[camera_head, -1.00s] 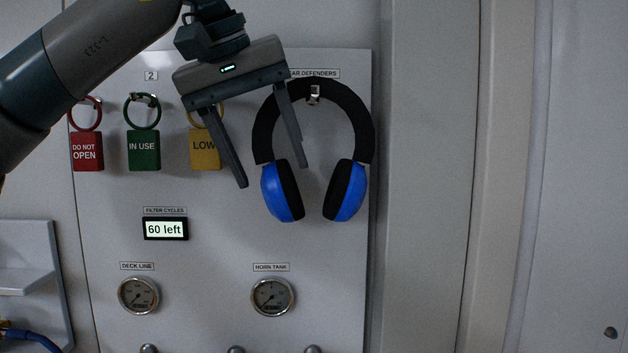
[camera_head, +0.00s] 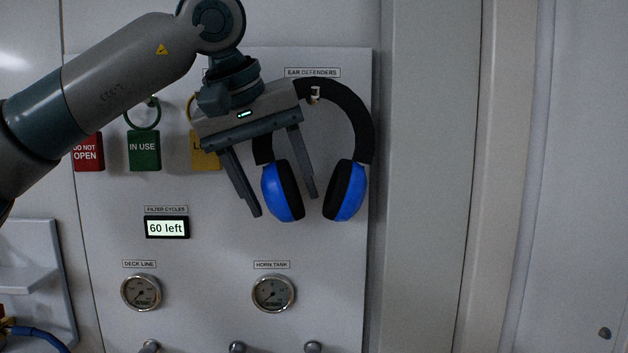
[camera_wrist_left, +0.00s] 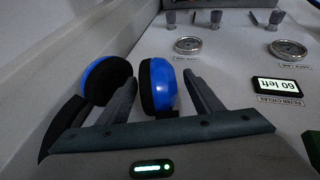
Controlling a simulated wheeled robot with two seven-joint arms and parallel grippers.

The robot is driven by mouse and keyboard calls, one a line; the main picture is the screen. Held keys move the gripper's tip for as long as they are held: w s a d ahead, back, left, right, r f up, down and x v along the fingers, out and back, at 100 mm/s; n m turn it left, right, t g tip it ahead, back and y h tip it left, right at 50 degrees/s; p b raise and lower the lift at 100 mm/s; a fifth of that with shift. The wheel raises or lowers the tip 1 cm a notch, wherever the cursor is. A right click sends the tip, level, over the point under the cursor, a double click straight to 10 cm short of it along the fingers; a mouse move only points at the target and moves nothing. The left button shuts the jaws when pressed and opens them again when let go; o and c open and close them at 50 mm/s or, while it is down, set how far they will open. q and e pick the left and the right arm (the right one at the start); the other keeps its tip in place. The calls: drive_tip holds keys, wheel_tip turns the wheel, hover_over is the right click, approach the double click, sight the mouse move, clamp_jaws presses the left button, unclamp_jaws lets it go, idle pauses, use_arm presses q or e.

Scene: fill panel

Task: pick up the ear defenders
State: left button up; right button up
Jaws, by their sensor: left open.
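The ear defenders (camera_head: 345,190) are a black headband with two blue cups with black pads. They hang by the band from a small hook (camera_head: 315,95) under the EAR DEFENDERS label. My left gripper (camera_head: 287,206) is open, in front of the left cup, with its fingers pointing down, one on either side of that cup in the picture. It partly hides the left part of the band. In the left wrist view, a blue cup (camera_wrist_left: 160,85) shows between the open fingers and the other cup (camera_wrist_left: 105,80) lies outside them, to the left. I cannot tell whether the fingers touch the cup.
Red (camera_head: 88,152), green (camera_head: 144,151) and yellow (camera_head: 204,158) tags hang left of the gripper, the yellow one partly hidden. Below are a counter display (camera_head: 167,228), two gauges (camera_head: 141,292) and knobs. A wall post stands right of the panel.

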use_arm(q)
drive_tip(key=c, duration=1.3)
drive_tip(key=shift+c, duration=0.2)
drive_tip(key=shift+r, duration=0.1)
